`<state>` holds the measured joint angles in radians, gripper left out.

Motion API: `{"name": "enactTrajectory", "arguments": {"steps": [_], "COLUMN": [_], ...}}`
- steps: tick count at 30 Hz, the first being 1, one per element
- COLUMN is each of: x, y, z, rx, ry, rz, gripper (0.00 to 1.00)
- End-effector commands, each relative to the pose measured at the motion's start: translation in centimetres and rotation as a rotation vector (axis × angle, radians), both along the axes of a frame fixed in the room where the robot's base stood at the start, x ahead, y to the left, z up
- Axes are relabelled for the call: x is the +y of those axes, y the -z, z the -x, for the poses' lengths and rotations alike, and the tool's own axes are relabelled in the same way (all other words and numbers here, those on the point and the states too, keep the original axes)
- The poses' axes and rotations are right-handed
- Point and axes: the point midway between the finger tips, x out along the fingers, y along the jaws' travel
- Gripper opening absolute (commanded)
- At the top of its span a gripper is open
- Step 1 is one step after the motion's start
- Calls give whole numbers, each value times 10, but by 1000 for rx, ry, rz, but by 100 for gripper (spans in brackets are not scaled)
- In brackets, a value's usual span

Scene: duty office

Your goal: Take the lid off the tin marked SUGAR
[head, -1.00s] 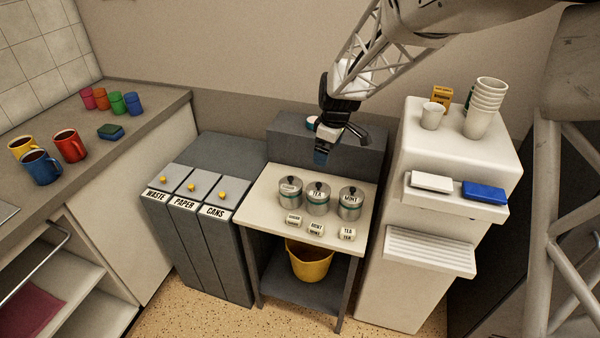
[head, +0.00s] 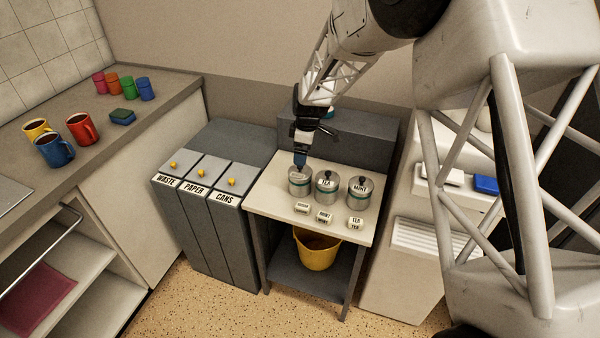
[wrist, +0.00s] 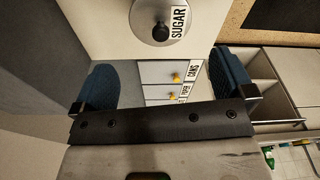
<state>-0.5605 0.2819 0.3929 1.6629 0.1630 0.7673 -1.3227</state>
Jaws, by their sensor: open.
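The TEA tin (head: 326,188) is in the middle and the MINT tin (head: 360,192) at right. My gripper (head: 300,160) points down just above the SUGAR tin and hides its knob in the head view. In the wrist view its blue fingers (wrist: 166,88) are wide apart and empty, with the knob beyond them.
Small labelled blocks (head: 325,216) lie in front of the tins on the cream table (head: 275,208). Grey bins (head: 205,205) with yellow knobs stand at left. A dark grey box (head: 350,146) rises behind the table. A white cabinet (head: 390,270) stands at right.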

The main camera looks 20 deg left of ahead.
Motion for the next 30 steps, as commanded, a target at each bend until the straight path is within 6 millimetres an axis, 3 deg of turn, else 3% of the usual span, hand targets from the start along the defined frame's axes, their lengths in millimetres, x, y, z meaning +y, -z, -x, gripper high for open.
{"name": "enactTrajectory", "arguments": {"steps": [11,23,30], "x": [2,3,3], "y": [24,27,46], "z": [1,1,2], "rx": [1,1,1], "ry": [1,1,1], "rz": [0,0,1], "gripper": [100,100,100]}}
